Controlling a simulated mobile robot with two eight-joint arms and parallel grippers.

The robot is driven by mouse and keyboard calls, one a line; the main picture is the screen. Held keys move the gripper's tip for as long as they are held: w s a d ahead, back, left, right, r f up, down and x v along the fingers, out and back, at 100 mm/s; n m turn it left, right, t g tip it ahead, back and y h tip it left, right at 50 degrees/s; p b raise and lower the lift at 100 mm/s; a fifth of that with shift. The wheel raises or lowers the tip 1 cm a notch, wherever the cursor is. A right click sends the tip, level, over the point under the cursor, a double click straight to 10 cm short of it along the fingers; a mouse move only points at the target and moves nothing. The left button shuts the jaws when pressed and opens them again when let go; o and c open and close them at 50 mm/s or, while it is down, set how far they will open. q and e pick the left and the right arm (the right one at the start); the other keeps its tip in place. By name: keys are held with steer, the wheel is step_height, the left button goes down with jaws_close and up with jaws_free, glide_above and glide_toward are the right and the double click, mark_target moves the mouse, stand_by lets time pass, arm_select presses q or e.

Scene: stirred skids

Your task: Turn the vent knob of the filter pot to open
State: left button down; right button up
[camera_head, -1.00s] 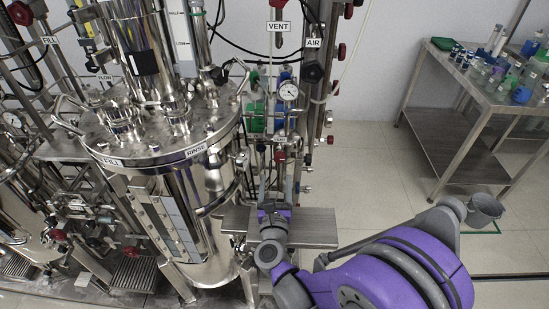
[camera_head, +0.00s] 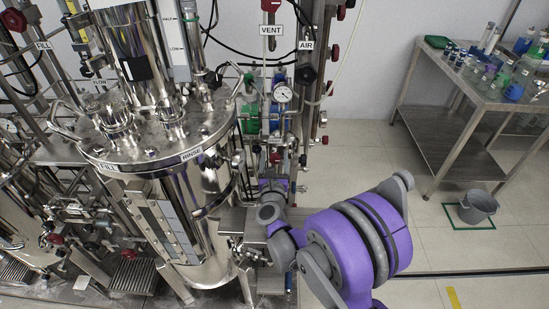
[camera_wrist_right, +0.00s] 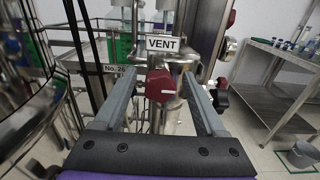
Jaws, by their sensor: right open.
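In the right wrist view a dark red faceted knob (camera_wrist_right: 160,86) with a pale pointer mark sits just below a white VENT label (camera_wrist_right: 163,44), on a metal fitting. The mark lies roughly level. My right gripper (camera_wrist_right: 160,76) is open, with one grey finger on each side of the knob; gaps show on both sides. In the head view the knob is a small red spot (camera_head: 275,158) just beyond my right gripper (camera_head: 273,174), beside the big steel vessel (camera_head: 215,172). Its fingers are hard to make out there. My left gripper is not in view.
Pipes, a round gauge (camera_head: 283,94) and red-handled valves crowd the area around the knob. A second VENT sign (camera_head: 271,31) hangs higher up. At right stand a steel table (camera_head: 462,95) with bottles and a grey bucket (camera_head: 477,207). The floor between is clear.

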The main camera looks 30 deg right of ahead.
jaws_close()
stand_by(0.3)
